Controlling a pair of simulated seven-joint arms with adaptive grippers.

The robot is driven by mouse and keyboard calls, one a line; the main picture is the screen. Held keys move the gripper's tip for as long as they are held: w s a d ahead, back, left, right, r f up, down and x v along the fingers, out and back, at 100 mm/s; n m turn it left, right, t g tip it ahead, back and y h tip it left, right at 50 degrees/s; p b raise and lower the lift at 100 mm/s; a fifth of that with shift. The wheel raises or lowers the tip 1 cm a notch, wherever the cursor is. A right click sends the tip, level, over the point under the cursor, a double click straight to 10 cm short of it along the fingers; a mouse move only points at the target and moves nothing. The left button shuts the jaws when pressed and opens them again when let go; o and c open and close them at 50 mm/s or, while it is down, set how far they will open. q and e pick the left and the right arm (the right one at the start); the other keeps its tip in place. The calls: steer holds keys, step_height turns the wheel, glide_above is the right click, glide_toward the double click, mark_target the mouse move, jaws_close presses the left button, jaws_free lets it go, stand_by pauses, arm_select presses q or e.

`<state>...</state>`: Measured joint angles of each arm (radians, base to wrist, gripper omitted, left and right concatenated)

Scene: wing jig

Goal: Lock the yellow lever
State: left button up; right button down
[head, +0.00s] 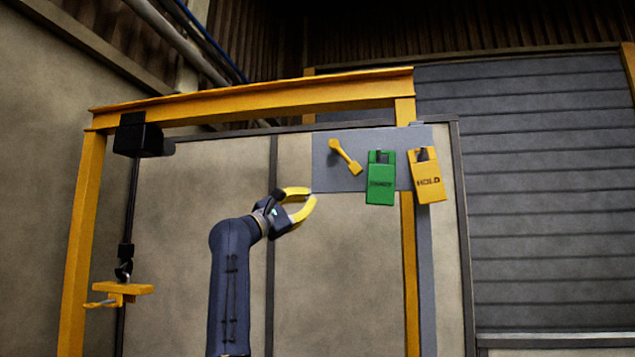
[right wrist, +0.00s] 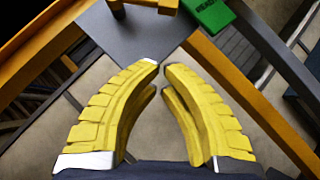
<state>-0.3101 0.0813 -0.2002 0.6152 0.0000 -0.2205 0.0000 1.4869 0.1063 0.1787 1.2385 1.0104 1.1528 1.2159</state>
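The yellow lever (head: 346,157) is on a grey panel (head: 327,180) at upper centre right in the head view, slanting from upper left to lower right. Part of a yellow piece, seemingly the lever (right wrist: 150,3), shows at the top edge of the right wrist view. My right gripper (head: 313,196) is below and left of the lever, apart from it, near the panel's lower left corner. In the right wrist view its yellow fingers (right wrist: 161,66) converge with tips almost meeting and nothing between them. My left gripper is not in view.
A green tag (head: 381,180) and a yellow tag marked HOLD (head: 428,180) hang right of the lever. A yellow frame (head: 250,100) surrounds the area. A black box (head: 138,138) with a hanging yellow hook block (head: 123,289) is at left.

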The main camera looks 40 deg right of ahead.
mark_target(346, 158)
steer(key=shift+m, duration=0.4)
steer(key=x, duration=1)
steer(key=shift+s+d+f, duration=0.15)
steer(key=shift+s+f, duration=0.05)
steer(key=shift+s, duration=0.15)
steer(key=shift+s+d+r, duration=0.55)
steer(key=shift+s+r, duration=0.05)
steer(key=shift+s, duration=0.05)
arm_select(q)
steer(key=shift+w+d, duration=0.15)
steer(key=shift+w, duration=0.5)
arm_select(e)
steer(key=shift+s+d+r, duration=0.4)
steer(key=shift+s+r, duration=0.25)
